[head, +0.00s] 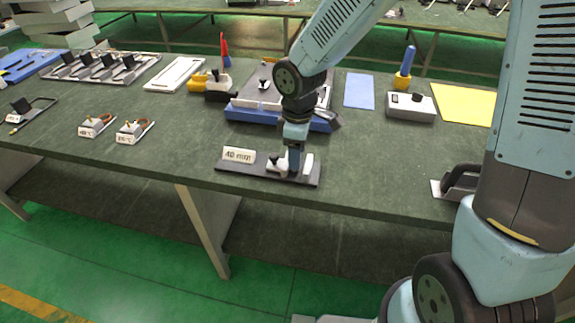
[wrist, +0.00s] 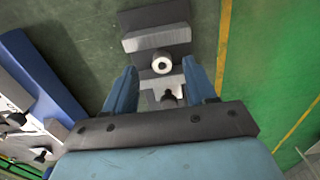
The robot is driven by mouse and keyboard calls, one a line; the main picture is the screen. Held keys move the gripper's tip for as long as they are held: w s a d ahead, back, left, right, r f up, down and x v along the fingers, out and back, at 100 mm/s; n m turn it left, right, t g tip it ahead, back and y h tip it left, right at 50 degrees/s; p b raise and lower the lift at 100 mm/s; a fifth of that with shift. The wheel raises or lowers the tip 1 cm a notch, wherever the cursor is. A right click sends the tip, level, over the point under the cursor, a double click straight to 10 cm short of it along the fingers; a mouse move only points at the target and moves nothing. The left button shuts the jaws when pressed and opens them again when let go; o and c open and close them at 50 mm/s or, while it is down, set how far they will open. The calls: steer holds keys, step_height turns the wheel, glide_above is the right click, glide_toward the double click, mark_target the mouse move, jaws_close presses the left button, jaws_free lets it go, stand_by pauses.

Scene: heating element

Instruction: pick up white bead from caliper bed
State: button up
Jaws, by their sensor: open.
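The caliper bed is a dark flat plate (head: 236,171) near the table's front edge, with a small white label block on its left part and pale blocks on its right part. In the wrist view the white bead (wrist: 162,63) is a round white ring with a dark hole, sitting on the bed between grey blocks. My gripper (wrist: 160,85) is open, its two blue fingers on either side of the bed, with the bead near the line between their tips. In the head view my gripper (head: 293,170) points down over the bed's right part and partly hides it; contact cannot be told.
A blue tray (head: 240,113) with a grey fixture stands just behind the bed. A grey box (head: 410,107) and blue (head: 359,91) and yellow (head: 464,104) sheets lie at the back right. Two small labelled pieces (head: 134,131) sit to the left.

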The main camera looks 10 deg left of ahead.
steer(key=shift+f, duration=1.6)
steer(key=shift+c, duration=0.4)
jaws_close()
